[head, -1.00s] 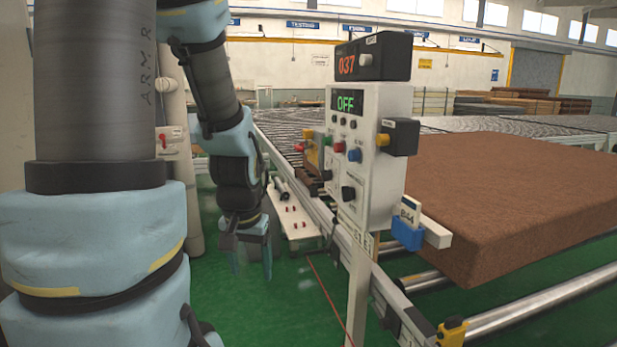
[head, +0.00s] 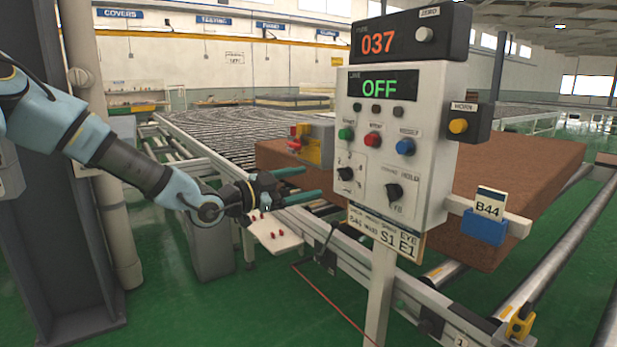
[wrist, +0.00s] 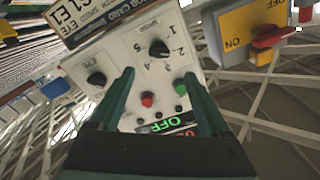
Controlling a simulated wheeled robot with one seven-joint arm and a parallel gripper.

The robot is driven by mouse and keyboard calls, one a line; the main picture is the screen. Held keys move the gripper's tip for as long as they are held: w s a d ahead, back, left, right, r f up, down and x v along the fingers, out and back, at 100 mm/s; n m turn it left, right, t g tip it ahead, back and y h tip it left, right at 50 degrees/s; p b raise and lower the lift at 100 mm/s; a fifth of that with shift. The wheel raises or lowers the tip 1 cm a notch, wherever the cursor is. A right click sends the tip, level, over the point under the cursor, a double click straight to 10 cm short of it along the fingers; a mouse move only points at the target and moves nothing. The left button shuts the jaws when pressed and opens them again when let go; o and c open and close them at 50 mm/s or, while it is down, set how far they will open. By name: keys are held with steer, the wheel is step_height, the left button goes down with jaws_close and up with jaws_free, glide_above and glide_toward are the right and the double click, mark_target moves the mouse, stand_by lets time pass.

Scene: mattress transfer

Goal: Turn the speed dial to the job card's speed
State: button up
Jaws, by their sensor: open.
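The speed dial (head: 346,174) is a black knob on the white control box (head: 436,150), at its lower left. In the wrist view the speed dial (wrist: 158,48) appears upside down with numbers around it; I cannot tell its exact setting. The job card (head: 385,232) hangs under the box and reads S1 and E1; its edge also shows in the wrist view (wrist: 95,20). My gripper (head: 312,182) is open and empty, just left of the box. In the wrist view its fingertips (wrist: 158,74) frame the area below the dial, apart from it.
A second black knob (head: 394,192) sits right of the dial. Green (head: 345,133), red (head: 372,139) and blue (head: 405,147) buttons are above. A yellow switch box with a red handle (head: 311,143) stands beside the panel's left side. The line display (head: 381,87) reads OFF.

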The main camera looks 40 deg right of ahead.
mark_target(340, 176)
steer(key=d+p, duration=0.1)
steer(key=d, duration=0.2)
steer(key=d+p, duration=0.1)
steer(key=d, duration=0.2)
steer(key=d+p, duration=0.1)
steer(key=d, duration=0.2)
steer(key=shift+s+d, duration=0.15)
steer(key=shift+s, duration=0.1)
steer(key=shift+s+d+f, duration=0.1)
steer(key=shift+d, duration=0.45)
jaws_close()
